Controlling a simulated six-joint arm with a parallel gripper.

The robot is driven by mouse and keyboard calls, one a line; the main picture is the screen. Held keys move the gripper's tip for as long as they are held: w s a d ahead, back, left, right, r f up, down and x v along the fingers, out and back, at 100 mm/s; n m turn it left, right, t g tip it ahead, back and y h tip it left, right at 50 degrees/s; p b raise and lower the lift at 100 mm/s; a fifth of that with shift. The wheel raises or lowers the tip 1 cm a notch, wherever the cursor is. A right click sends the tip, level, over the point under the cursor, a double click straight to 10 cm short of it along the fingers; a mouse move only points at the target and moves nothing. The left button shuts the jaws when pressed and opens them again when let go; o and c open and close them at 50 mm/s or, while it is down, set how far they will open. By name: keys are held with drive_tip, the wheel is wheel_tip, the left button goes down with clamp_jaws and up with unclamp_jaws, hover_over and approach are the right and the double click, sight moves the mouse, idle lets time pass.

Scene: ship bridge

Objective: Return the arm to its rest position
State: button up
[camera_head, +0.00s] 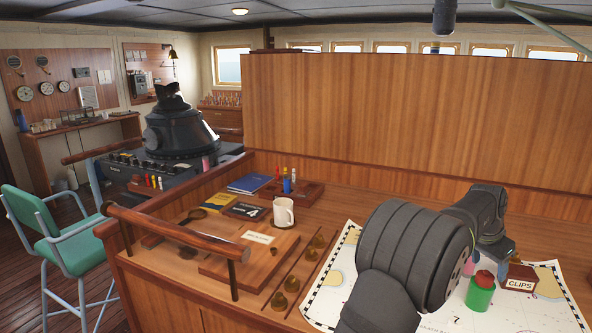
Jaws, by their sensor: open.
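My dark grey arm (412,255) fills the lower right, its large rounded joint close to the camera. A thinner link reaches right to a wrist joint (483,212) above the far part of the chart (345,262). No held object shows. A green pot with a red top (481,292) and a wooden box marked CLIPS (519,276) stand on the chart, right of the large joint.
A white mug (284,213) stands behind a wooden board (235,257). Brass pieces (279,300) lie left of the chart. A wooden rail (180,233) edges the table's left, and a tall wooden panel (400,115) rises behind it. Bare tabletop shows between mug and arm.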

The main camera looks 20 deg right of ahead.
drive_tip(key=shift+r, duration=0.4)
drive_tip(key=shift+f, duration=0.1)
